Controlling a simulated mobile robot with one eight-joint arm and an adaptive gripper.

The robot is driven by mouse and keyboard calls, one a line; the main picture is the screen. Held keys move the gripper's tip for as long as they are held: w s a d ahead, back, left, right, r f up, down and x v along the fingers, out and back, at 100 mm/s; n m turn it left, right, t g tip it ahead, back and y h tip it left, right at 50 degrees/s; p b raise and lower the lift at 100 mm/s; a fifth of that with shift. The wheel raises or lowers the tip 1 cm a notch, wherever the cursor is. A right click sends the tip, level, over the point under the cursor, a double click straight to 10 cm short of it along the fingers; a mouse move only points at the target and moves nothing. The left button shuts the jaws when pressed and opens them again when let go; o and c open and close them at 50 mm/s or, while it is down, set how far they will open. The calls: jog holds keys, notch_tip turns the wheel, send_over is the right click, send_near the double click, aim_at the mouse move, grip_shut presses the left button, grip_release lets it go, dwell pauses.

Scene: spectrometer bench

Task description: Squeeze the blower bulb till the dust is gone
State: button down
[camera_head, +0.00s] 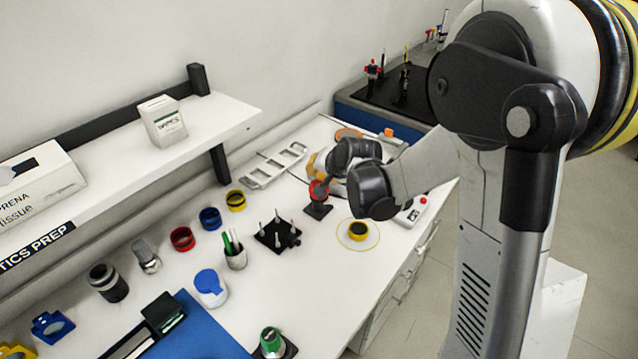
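My arm reaches in from the right over the far part of the white bench. My gripper (324,186) is small, dark and partly hidden by my own wrist, so its opening does not show. It is close to a red round part (318,191) on a small black stand (318,210); I cannot tell whether they touch. A tan-orange object (318,164) shows just behind my gripper, mostly covered by it. I cannot tell for certain which thing is the blower bulb. Dust is too small to make out.
Nearby are a yellow-black ring (358,231) in a marked circle, a black plate with posts (277,235), a pen cup (235,256) and a grey rack (272,164). A blue mat (205,335) lies in front. A wall shelf (215,118) overhangs the bench's left side.

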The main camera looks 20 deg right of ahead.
aim_at(317, 182)
jog(key=shift+f+b, duration=0.45)
jog(key=shift+b, duration=0.05)
jog(key=shift+f+b, duration=0.8)
jog(key=shift+f, duration=0.1)
dwell(0.8)
jog(key=shift+r, duration=0.15)
dwell(0.3)
jog(key=shift+r+p, duration=0.95)
jog(key=shift+r, duration=0.25)
jog(key=shift+r, duration=0.1)
jog(key=shift+r+p, duration=1.75)
jog(key=shift+r, duration=0.65)
